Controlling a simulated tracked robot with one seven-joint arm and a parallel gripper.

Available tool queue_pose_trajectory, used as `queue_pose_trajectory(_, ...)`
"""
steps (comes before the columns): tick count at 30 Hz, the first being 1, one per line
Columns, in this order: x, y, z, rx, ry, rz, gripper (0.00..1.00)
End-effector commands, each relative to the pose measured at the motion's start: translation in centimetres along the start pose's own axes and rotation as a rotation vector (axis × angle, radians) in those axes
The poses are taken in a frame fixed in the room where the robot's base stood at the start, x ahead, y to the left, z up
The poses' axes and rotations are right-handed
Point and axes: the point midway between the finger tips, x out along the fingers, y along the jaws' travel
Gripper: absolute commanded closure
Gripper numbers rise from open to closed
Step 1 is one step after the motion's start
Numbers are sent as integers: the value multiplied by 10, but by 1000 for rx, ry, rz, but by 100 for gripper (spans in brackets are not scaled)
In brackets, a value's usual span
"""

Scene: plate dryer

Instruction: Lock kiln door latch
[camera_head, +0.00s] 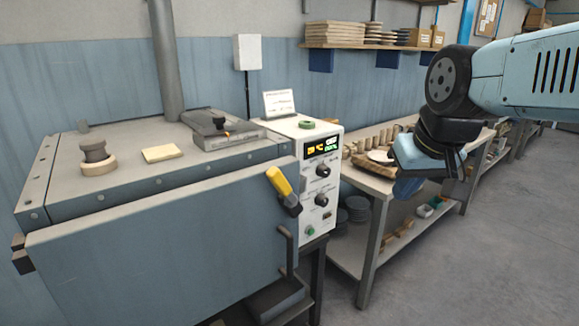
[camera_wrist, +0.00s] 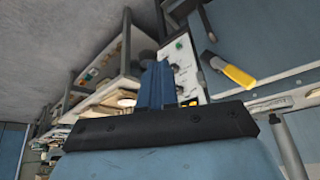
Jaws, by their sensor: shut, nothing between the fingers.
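The kiln door (camera_head: 150,250) is a large blue-grey panel on the front of the kiln. I cannot tell whether it sits fully flush. The latch (camera_head: 281,185) has a yellow grip and dark base at the door's upper right corner, tilted with its yellow end up and left. The yellow latch also shows in the wrist view (camera_wrist: 235,75), upper right, apart from my fingers. My gripper (camera_head: 408,189) hangs to the right of the kiln, in front of the workbench, with clear space between it and the latch. In the wrist view my blue fingers (camera_wrist: 157,78) are together and empty.
A dark bar handle (camera_head: 288,252) stands out from the door below the latch. A white control box (camera_head: 322,185) with knobs stands just right of the kiln. A workbench (camera_head: 372,186) with pottery is behind my gripper. The floor at lower right is clear.

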Motion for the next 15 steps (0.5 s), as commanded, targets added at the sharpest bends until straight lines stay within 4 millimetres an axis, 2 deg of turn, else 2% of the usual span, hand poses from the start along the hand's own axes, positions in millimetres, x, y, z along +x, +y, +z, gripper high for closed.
queue_pose_trajectory(7,4,-20,-68,-121,-92,-127,100)
queue_pose_trajectory(15,22,-49,-144,-271,-165,-293,100)
